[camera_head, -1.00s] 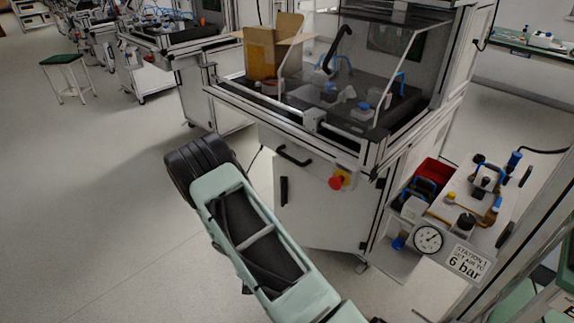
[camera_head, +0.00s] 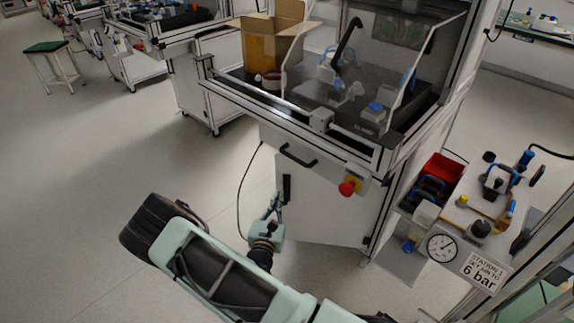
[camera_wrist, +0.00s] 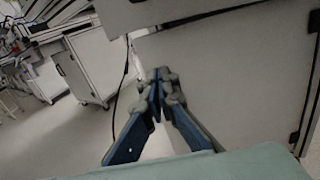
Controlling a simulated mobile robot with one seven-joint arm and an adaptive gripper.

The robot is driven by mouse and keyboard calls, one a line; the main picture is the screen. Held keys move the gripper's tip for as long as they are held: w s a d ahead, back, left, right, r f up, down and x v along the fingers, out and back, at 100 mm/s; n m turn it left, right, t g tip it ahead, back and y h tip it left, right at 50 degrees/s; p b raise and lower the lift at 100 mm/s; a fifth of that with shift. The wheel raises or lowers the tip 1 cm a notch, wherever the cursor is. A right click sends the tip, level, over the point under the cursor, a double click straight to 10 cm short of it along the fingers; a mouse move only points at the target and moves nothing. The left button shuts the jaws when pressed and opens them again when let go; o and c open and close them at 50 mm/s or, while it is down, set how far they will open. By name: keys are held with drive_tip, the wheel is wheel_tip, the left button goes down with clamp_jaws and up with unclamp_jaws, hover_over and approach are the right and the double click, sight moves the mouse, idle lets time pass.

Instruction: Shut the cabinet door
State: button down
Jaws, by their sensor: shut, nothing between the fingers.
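The cabinet door (camera_head: 335,210) is a pale panel below the workstation's front edge, with a black vertical handle (camera_head: 286,188) near its left edge. It appears to stand at an angle to the cabinet front, but how far it is open is hard to tell. My gripper (camera_head: 276,204) is at the door's left edge, just below the handle. In the wrist view, the blue-grey fingertips (camera_wrist: 158,78) are together and empty, in front of the door's left part (camera_wrist: 225,85). Whether they touch the door cannot be told.
A red stop button (camera_head: 347,188) and a black drawer handle (camera_head: 298,156) protrude above the door. A dark cable (camera_head: 240,195) hangs left of it. A side shelf with a gauge (camera_head: 441,247) and a red bin (camera_head: 442,172) stands right. The floor at left is clear.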

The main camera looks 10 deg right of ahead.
drive_tip(key=b, duration=0.3)
approach(283, 163)
drive_tip(key=shift+n+y, duration=0.3)
drive_tip(key=shift+n, duration=0.1)
drive_tip(key=x, duration=0.6)
drive_tip(key=shift+w+d+r, duration=0.1)
drive_tip(key=shift+w+d, duration=0.2)
drive_tip(key=shift+d, duration=0.05)
